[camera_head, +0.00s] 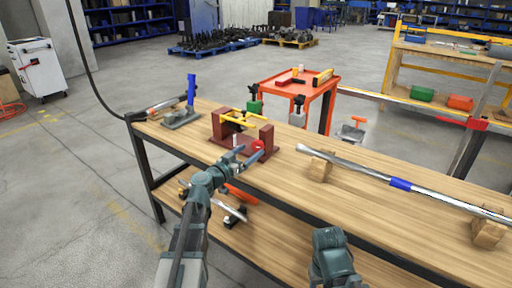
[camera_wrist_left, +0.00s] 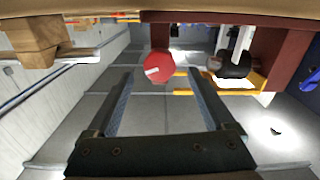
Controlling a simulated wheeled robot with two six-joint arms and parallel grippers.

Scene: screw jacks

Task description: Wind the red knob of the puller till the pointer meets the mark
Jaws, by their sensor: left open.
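The puller (camera_head: 265,135) is a dark red frame with yellow parts, standing on the workbench. Its red knob (camera_head: 258,145) faces my side, and it also shows in the wrist view (camera_wrist_left: 159,66) as a red disc with a white stripe. My left gripper (camera_head: 249,154) is open just in front of the knob. In the wrist view the tips of its fingers (camera_wrist_left: 160,76) lie on either side of the knob with gaps, neither clearly touching it. A black round part (camera_wrist_left: 232,64) shows beside the knob. The pointer and mark cannot be made out.
A long metal bar (camera_head: 345,165) with a blue band lies on wooden blocks (camera_head: 320,166) to the right. A blue upright tool (camera_head: 191,90) stands on the left of the bench (camera_head: 290,185). An orange cart (camera_head: 270,92) stands behind. My right arm shows at the bottom.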

